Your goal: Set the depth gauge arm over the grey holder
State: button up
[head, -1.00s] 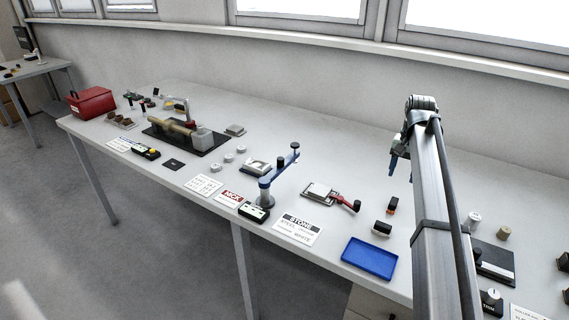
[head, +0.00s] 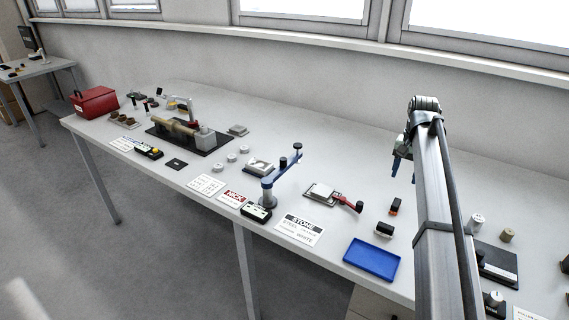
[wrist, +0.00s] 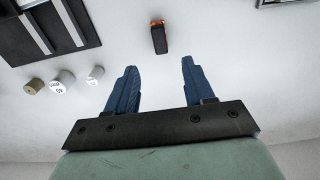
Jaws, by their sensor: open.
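The blue depth gauge arm (head: 283,168) sits on a grey-and-blue post (head: 268,196) in the middle of the bench in the head view. It points back and right, with a dark knob at its far end. A light grey block-like holder (head: 255,168) lies just left of the arm, and the arm appears beside it rather than over it. My gripper (head: 403,170) is well to the right, above the bench, with blue fingers pointing down. In the wrist view my gripper (wrist: 158,66) is open, with nothing between its fingers.
A small orange-and-black object (wrist: 158,38) lies beyond my fingertips in the wrist view. A grey plate with a red-handled tool (head: 345,201), a black block (head: 384,230) and a blue tray (head: 371,259) lie between the gauge and my arm. A black box (head: 256,213) stands by the post.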

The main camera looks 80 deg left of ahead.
jog(key=s+a+r+n, duration=0.2)
jog(key=s+a, duration=0.3)
jog(key=s, duration=0.6)
notch_tip(320, 180, up, 9)
send_over(283, 158)
notch_tip(283, 158, down, 14)
jog(key=shift+d+r, duration=0.15)
jog(key=shift+r, duration=0.1)
jog(key=shift+c, duration=0.2)
grip_shut()
